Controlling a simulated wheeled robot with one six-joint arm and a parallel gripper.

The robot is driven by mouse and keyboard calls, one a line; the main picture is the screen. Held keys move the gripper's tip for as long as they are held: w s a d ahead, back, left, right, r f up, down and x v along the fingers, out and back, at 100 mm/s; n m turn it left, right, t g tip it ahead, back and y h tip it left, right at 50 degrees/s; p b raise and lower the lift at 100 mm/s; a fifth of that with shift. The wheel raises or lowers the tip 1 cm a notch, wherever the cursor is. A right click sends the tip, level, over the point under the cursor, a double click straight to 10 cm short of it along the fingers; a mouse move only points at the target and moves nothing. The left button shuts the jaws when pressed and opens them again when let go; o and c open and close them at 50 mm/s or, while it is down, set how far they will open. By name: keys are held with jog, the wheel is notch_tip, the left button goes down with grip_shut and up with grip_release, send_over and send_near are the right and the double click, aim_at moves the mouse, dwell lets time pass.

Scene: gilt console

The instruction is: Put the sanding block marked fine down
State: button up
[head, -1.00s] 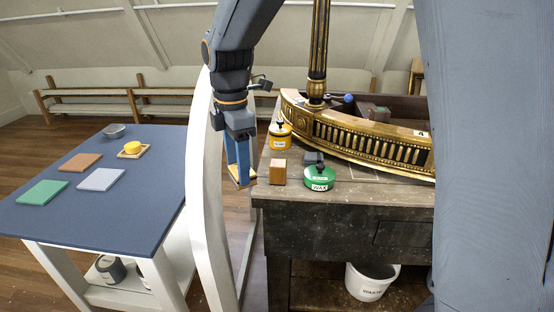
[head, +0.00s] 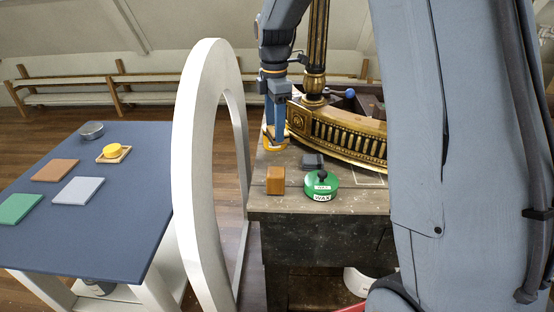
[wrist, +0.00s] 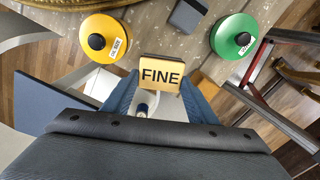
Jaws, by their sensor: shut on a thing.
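The sanding block marked FINE (wrist: 161,72) is pale yellow-tan. It sits between the blue fingers of my gripper (wrist: 160,90), its lettered face toward the wrist camera. In the head view my gripper (head: 276,128) points down over the left part of the workbench (head: 335,205), by the yellow tin (head: 275,147). There the block is hard to tell apart from the fingers and tin. I cannot tell whether it touches the bench.
A green wax tin (head: 321,187), a dark block (head: 313,160) and an orange-brown block (head: 275,180) stand on the bench. The gilt console piece (head: 340,135) is behind. A white curved frame (head: 200,150) separates the bench from the blue-topped table (head: 120,225).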

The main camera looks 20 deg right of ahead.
notch_tip(320, 180, down, 9)
jog(key=shift+f+p, duration=0.15)
jog(key=shift+p, duration=0.95)
jog(key=shift+f, duration=0.15)
jog(key=o, duration=1.1)
